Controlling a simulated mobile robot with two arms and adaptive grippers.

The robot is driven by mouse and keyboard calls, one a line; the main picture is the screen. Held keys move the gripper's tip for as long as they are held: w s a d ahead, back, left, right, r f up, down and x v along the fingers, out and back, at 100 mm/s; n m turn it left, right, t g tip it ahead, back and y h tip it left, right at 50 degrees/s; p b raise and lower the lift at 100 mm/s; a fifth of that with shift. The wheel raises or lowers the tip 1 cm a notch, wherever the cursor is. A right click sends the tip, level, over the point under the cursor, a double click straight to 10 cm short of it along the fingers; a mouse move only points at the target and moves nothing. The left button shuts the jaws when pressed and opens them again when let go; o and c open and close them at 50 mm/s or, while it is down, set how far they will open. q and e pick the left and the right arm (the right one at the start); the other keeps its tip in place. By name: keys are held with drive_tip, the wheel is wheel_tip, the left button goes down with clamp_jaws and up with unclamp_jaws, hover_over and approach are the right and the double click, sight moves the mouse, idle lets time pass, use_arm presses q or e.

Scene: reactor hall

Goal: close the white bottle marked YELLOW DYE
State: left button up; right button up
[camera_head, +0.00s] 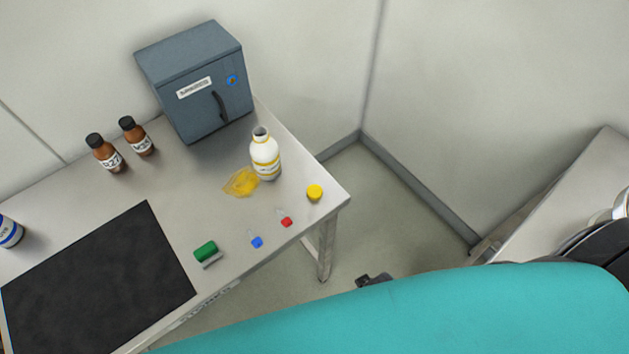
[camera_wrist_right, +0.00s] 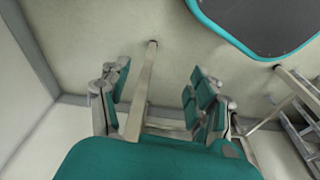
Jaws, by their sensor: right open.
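The white bottle marked YELLOW DYE (camera_head: 265,158) stands upright on the table near its right end, its dark mouth uncovered. A yellow cap (camera_head: 315,192) lies on the tabletop to the right of the bottle, apart from it, close to the table edge. My right gripper shows in the right wrist view (camera_wrist_right: 158,86), its two fingers wide apart with nothing held; a pale bar, likely a table leg, shows behind the gap. Neither bottle nor cap shows in that view. In the head view my teal arm covers the lower right. My left gripper is out of view.
A yellow spill (camera_head: 240,183) lies beside the bottle. A grey cabinet (camera_head: 196,80), two brown bottles (camera_head: 107,155), a black mat (camera_head: 100,275), a green-handled item (camera_head: 206,252), and small blue (camera_head: 257,242) and red (camera_head: 286,221) items share the table (camera_head: 190,200).

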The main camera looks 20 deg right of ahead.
drive_tip(key=w+a+r+n+y+p, duration=0.1)
drive_tip(key=w+a+r+p, duration=0.15)
drive_tip(key=r, duration=0.95)
drive_tip(key=w+a+r+t+p, duration=0.1)
drive_tip(key=w+r, duration=0.2)
drive_tip(key=r, duration=0.9)
drive_tip(key=w+a+r+n+y+p, duration=0.1)
drive_tip(key=w+a+r+p, duration=0.15)
drive_tip(key=r, duration=0.85)
drive_tip(key=w+a+r+n+g, duration=0.1)
drive_tip(key=w+a+r+n, duration=0.5)
drive_tip(key=w+a, duration=0.15)
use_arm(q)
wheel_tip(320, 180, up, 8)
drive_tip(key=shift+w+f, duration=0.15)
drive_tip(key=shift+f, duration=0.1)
use_arm(e)
wheel_tip(320, 180, up, 5)
drive_tip(key=n+g+h, duration=0.2)
drive_tip(key=n, duration=0.1)
hover_over(312, 189)
drive_tip(key=shift+r, duration=0.15)
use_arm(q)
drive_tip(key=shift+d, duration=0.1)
